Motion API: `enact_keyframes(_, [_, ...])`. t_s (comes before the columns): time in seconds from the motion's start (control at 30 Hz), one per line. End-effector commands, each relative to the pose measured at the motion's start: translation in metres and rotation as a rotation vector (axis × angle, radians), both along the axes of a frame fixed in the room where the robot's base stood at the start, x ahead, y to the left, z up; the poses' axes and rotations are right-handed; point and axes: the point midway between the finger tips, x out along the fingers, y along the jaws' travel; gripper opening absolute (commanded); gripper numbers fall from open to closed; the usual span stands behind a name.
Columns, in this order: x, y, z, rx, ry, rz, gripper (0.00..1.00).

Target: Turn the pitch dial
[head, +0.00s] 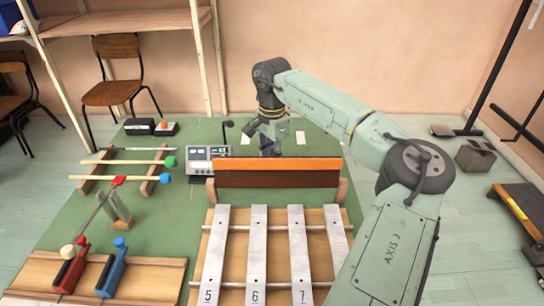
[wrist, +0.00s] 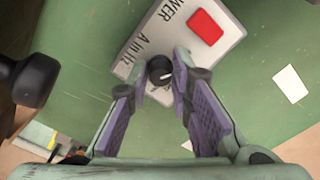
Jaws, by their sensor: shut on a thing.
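The pitch dial (wrist: 160,68) is a small round black knob with a white mark. It sits at the edge of a light grey box (wrist: 158,35) printed "POWER" and "A in Hz", with a red button (wrist: 205,26). My gripper (wrist: 163,76) has its two purple-padded fingers closed in on the knob, one on each side. In the head view my gripper (head: 269,142) is low behind the orange-topped wooden board, which hides its fingertips, and I cannot make out the dial there.
The orange-topped board (head: 277,168) stands close in front of my gripper. A grey device with a display (head: 207,157) is to its left. Metal bars (head: 252,250) lie nearer. Mallets (head: 120,178) lie at left. The green mat behind has free room and white cards (head: 300,138).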

Motion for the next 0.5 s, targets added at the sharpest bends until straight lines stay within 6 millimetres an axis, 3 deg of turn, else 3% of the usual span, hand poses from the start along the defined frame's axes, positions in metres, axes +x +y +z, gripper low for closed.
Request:
enact_keyframes(0.2, [0.0012,0.0002,0.0011,0.0,-0.005,0.0,0.0])
enact_keyframes(0.23, [0.0012,0.0002,0.0011,0.0,-0.005,0.0,0.22])
enact_keyframes(0.5, [0.0006,0.0002,0.0005,0.0,-0.003,0.0,0.4])
